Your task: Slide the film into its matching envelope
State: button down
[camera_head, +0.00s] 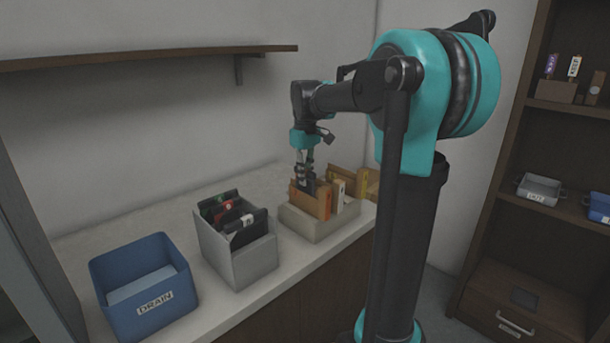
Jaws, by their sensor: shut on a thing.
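My gripper (305,172) points down above the beige box (318,229) on the counter. It is shut on a small dark piece, seemingly the film (309,188), at the upper edge of an orange-brown envelope (310,204). I cannot tell whether the film is inside this envelope or just in front of it. The markings on the film and the envelopes are too small to read.
Left of the beige box, a grey bin (232,258) holds several dark sleeves with coloured tags. Further left is a blue bin (143,292) labelled DRAIN. A wall shelf (150,58) hangs above the counter. Shelving with trays (539,188) stands at the right.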

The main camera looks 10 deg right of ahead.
jog(key=c, duration=1.5)
grip_release()
notch_tip(320, 180, up, 12)
